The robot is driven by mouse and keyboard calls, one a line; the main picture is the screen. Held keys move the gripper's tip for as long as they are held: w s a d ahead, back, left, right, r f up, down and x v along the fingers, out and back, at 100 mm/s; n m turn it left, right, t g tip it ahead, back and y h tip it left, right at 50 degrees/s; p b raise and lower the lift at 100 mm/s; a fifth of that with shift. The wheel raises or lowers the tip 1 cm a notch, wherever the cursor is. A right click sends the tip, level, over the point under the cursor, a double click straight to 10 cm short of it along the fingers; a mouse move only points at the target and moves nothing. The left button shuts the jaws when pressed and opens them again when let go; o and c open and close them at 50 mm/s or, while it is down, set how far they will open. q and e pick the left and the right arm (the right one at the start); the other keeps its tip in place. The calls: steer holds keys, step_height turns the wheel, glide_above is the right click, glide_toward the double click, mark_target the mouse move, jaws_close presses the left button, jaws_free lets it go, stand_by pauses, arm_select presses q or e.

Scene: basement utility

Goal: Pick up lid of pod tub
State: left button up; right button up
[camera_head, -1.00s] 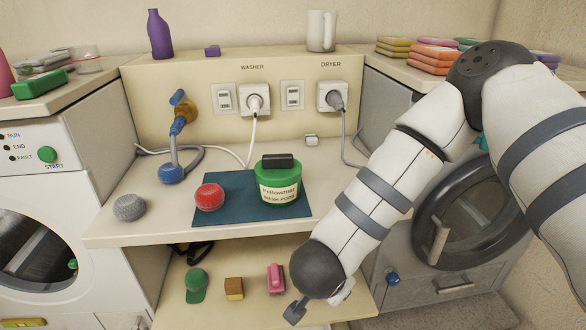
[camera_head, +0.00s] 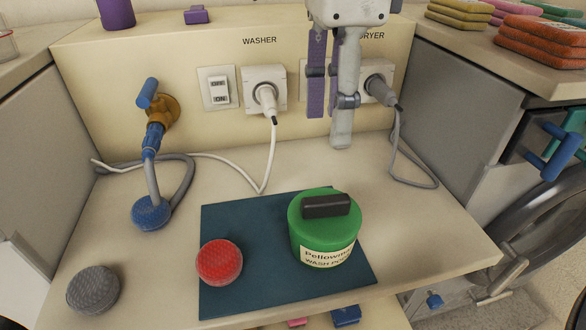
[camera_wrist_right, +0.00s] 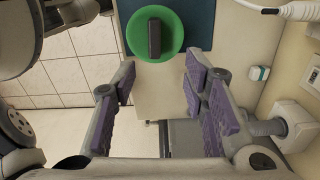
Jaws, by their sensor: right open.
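The pod tub (camera_head: 325,256) is green with a cream label and stands upright on a dark teal mat (camera_head: 225,300). Its green lid (camera_head: 308,222) is on top and carries a black bar handle (camera_head: 326,206). My right gripper (camera_head: 329,128) hangs pointing down behind and above the tub, in front of the dryer outlet, open and empty. In the right wrist view, the lid (camera_wrist_right: 171,47) and handle (camera_wrist_right: 154,38) appear beyond the open purple-padded fingers (camera_wrist_right: 160,75), apart from them. My left gripper is not in view.
A red round-topped item (camera_head: 220,261) lies on the mat left of the tub. A grey round item (camera_head: 93,289) and a blue one (camera_head: 151,213) lie farther left. Plugs and cables (camera_head: 266,100) line the back panel. The counter right of the tub is clear.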

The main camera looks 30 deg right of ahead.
glide_above(327, 198)
steer(key=s, duration=0.1)
step_height(327, 198, down, 4)
steer(key=shift+s+d+f, duration=0.1)
steer(key=shift+f, duration=0.1)
steer(key=f, duration=0.4)
steer(key=w+f, duration=0.1)
steer(key=f, duration=0.2)
steer(key=shift+f, duration=0.1)
jaws_close()
